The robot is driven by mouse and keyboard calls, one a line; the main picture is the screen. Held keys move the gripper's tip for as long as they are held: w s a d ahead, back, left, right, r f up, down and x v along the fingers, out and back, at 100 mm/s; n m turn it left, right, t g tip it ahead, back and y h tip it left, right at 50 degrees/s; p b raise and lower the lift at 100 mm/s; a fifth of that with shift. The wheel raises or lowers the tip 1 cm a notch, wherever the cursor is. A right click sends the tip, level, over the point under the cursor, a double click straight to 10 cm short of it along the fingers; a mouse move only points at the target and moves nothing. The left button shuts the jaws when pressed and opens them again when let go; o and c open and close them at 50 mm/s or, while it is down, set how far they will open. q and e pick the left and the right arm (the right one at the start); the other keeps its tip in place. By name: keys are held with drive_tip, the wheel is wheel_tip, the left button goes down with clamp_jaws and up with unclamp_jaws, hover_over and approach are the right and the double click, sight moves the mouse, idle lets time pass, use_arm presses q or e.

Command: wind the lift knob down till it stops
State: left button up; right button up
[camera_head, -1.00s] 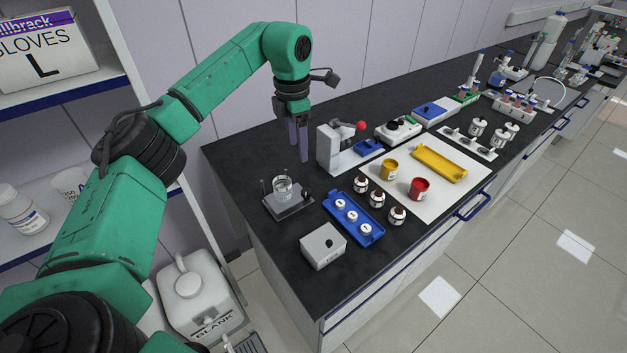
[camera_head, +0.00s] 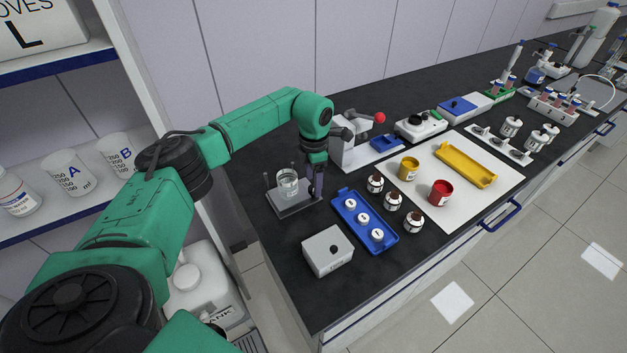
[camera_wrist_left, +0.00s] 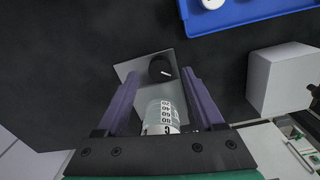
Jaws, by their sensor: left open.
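The lift is a dark grey stand (camera_head: 296,208) with a glass beaker (camera_head: 287,182) on it, at the near left end of the bench. In the left wrist view, a round black knob with a white mark (camera_wrist_left: 160,69) sits at the end of the lift's grey plate (camera_wrist_left: 185,100), past the beaker (camera_wrist_left: 161,117). My left gripper (camera_head: 317,190) is open and points down at the right side of the lift. In the wrist view its fingertips (camera_wrist_left: 158,75) lie on either side of the knob; contact cannot be told. The gripper hides the knob in the head view.
A grey box with a black knob (camera_head: 328,255) stands in front of the lift. A blue tray with white-capped vials (camera_head: 347,204) lies to the right. A white device with a red ball lever (camera_head: 348,151) stands behind the gripper. Dark bench is bare at the left.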

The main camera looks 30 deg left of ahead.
use_arm(q)
wheel_tip(320, 180, down, 2)
clamp_jaws()
drive_tip(key=shift+r+n, duration=0.1)
drive_tip(key=shift+n, duration=2.9)
unclamp_jaws()
